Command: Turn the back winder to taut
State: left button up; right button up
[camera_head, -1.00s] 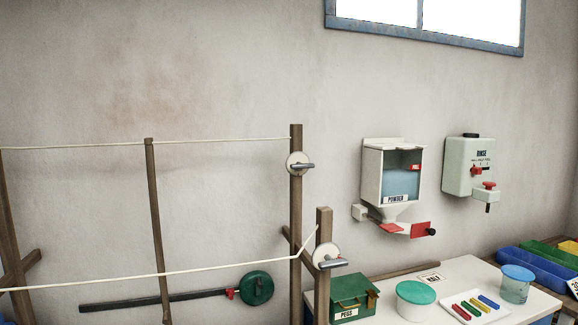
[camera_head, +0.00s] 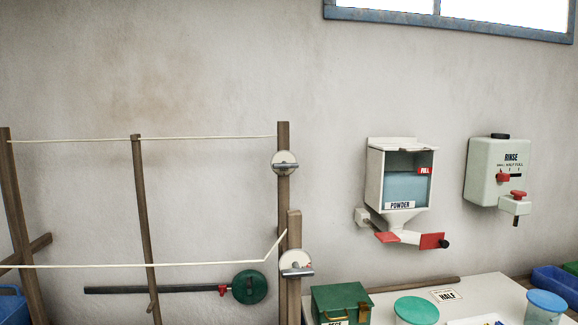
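The back winder (camera_head: 285,163) is a pale round disc with a grey crank handle, set near the top of the taller back wooden post (camera_head: 283,200). The back line (camera_head: 200,137) runs from this post's top to the left posts and looks nearly straight. The front winder (camera_head: 296,264) is a similar disc on the shorter front post (camera_head: 294,230). The front line (camera_head: 150,266) runs level, then bends up steeply near the front post. Neither of my grippers is in view.
A green box (camera_head: 341,303), a green-lidded tub (camera_head: 416,310) and a blue-lidded jar (camera_head: 545,306) stand on the white table (camera_head: 490,288). A powder dispenser (camera_head: 400,185) and a rinse dispenser (camera_head: 497,170) hang on the wall. A green disc (camera_head: 249,287) on a dark bar is left of the posts.

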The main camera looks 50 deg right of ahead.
aim_at(284, 164)
jog(key=k+l+u, duration=0.1)
jog(key=k+l, duration=0.25)
jog(key=l, duration=0.2)
jog(key=k+l, duration=0.35)
jog(key=l, duration=0.15)
jog(key=k+l+u, duration=0.15)
jog(key=k+l, duration=0.2)
jog(key=l, duration=0.15)
